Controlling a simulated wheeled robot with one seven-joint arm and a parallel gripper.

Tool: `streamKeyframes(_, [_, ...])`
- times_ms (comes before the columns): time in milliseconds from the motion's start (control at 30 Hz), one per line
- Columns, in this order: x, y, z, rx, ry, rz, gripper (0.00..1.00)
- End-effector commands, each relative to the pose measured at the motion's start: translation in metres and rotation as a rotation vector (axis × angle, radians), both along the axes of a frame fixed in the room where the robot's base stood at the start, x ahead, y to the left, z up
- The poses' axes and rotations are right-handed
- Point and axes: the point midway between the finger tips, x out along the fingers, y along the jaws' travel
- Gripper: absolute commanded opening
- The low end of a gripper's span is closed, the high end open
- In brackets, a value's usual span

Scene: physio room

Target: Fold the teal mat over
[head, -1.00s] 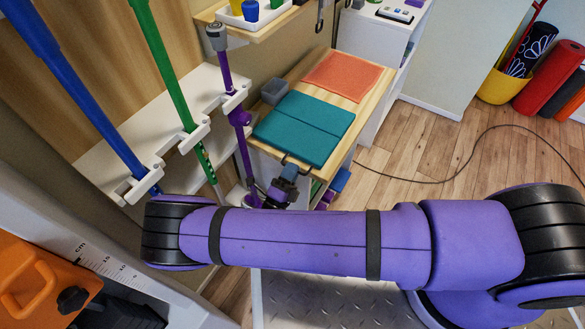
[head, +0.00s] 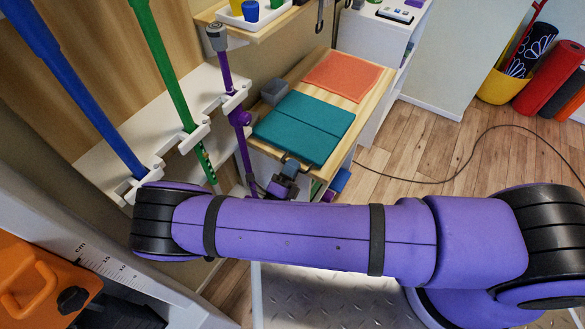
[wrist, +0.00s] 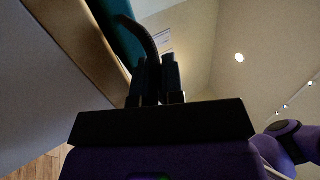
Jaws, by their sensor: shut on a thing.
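The teal mat (head: 303,128) lies flat on the wooden bench top, with a seam across its middle dividing it into two panels. A dark handle (head: 292,158) sits at its near edge. My gripper (head: 289,167) is at this handle, just off the bench's near edge. In the wrist view the dark handle (wrist: 143,35) curves from the teal mat (wrist: 118,32) down to my gripper (wrist: 160,80), whose fingers are close together on it. The fingertips are small and partly hidden in the head view.
An orange-red cloth (head: 342,76) lies behind the mat, and a small grey box (head: 273,92) stands left of it. A purple crutch (head: 240,118) stands in a rack left of the bench.

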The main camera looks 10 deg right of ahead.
Motion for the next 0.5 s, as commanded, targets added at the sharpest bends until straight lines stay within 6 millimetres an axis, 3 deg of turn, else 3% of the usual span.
streamKeyframes(500, [0.008,-0.007,0.064,0.222,0.277,-0.004,0.00])
